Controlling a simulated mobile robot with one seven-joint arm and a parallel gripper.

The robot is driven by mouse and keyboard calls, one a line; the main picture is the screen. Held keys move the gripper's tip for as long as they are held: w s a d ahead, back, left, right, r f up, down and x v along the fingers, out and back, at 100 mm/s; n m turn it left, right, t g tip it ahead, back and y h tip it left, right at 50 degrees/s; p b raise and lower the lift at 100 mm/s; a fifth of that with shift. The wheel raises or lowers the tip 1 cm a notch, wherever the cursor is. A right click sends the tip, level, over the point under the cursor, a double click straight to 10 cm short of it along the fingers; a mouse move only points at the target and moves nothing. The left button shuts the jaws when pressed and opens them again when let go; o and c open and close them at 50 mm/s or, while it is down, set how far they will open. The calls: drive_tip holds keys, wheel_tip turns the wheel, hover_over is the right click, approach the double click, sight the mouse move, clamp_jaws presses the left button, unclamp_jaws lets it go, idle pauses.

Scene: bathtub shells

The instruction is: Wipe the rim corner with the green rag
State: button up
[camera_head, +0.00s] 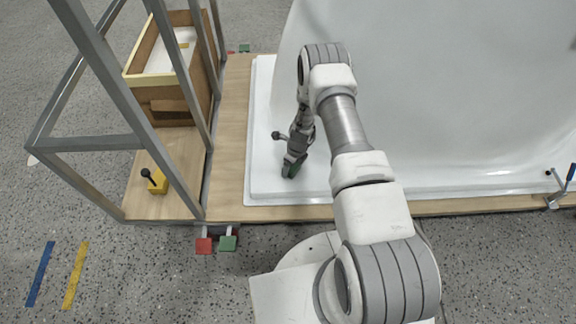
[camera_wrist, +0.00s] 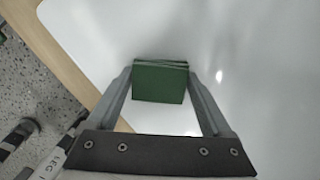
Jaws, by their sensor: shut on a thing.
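The green rag (camera_wrist: 160,82) is a folded pad between the two fingers of my gripper (camera_wrist: 160,90) in the wrist view. In the head view my gripper (camera_head: 291,168) points down at the white shell's flat rim (camera_head: 265,186), near its front left corner, with the green rag (camera_head: 290,171) at its tip. The gripper is shut on the rag. The rag is at or just above the rim; I cannot tell whether it touches. The rim corner (camera_head: 257,196) lies to the left and front of the rag. My forearm hides part of the shell.
The shell's tall white wall (camera_head: 440,90) rises behind and right of my arm. A grey metal frame (camera_head: 95,143) stands at left, with a wooden box (camera_head: 165,104) and a yellow block with a black knob (camera_head: 157,182). A clamp (camera_head: 561,190) sits at the right edge.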

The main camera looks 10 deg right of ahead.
sight(258, 171)
drive_tip(key=shift+a+f, duration=0.1)
drive_tip(key=shift+w+a+r, duration=0.1)
drive_tip(key=shift+w+a, duration=0.15)
drive_tip(key=shift+a, duration=1.05)
drive_tip(key=shift+w+a+r, duration=0.1)
drive_tip(key=shift+w+a, duration=0.15)
drive_tip(key=shift+a, duration=1)
drive_tip(key=shift+w+a, duration=0.25)
drive_tip(key=shift+a, duration=1.05)
drive_tip(key=shift+w+a+f, duration=0.1)
drive_tip(key=shift+w+a, duration=0.1)
drive_tip(key=shift+a, duration=0.8)
drive_tip(key=shift+w+a+f, duration=0.1)
drive_tip(key=shift+w+a, duration=0.05)
drive_tip(key=shift+a, duration=0.8)
drive_tip(key=shift+r+p, duration=1.6)
drive_tip(key=shift+r, duration=1.45)
drive_tip(key=shift+r, duration=0.15)
drive_tip(key=shift+r+p, duration=0.95)
drive_tip(key=shift+r, duration=0.4)
